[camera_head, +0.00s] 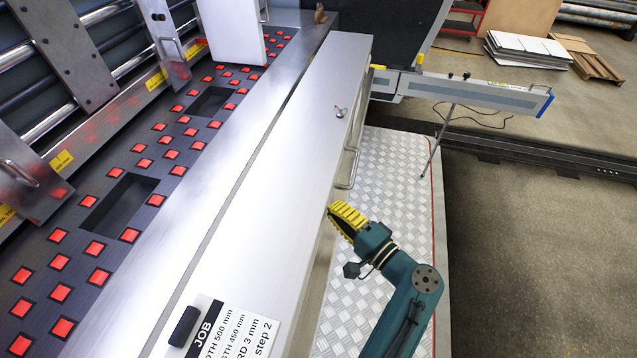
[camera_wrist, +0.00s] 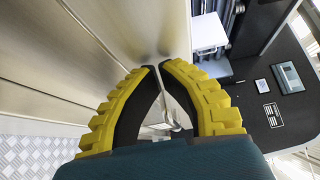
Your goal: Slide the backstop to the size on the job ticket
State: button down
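The job ticket (camera_head: 232,335) lies on the steel top in the head view's lower part. Its readable text is "JOB", "500 mm", "450 mm", "3 mm" and "step 2"; its left and lower parts are cut off. A white upright panel (camera_head: 232,28) stands on the red-dotted bed at the top left; I cannot tell whether it is the backstop. My gripper (camera_head: 332,213) is beside the long steel front panel. In the wrist view, my gripper's (camera_wrist: 158,67) yellow fingers meet at their tips, with nothing visibly held. A silver bar shows through the gap between them.
A bar handle (camera_head: 350,168) sits on the steel panel's right side. A black block (camera_head: 184,326) lies by the ticket. The dark bed (camera_head: 120,203) has red squares and rectangular recesses. A chequered metal platform (camera_head: 400,165) and open floor lie to the right.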

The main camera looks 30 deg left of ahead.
jog(key=shift+s+a, duration=0.15)
jog(key=shift+a, duration=0.25)
jog(key=shift+s+a+p, duration=0.15)
jog(key=shift+a+p, duration=0.3)
jog(key=shift+a, duration=0.25)
jog(key=shift+s+a, duration=0.1)
jog(key=shift+a, duration=0.15)
jog(key=shift+w+d+b, duration=0.25)
jog(key=shift+d+b, duration=0.15)
jog(key=shift+d, duration=0.45)
jog(key=shift+w+d+b, duration=0.25)
jog(key=shift+d+b, duration=0.1)
jog(key=shift+d, duration=0.5)
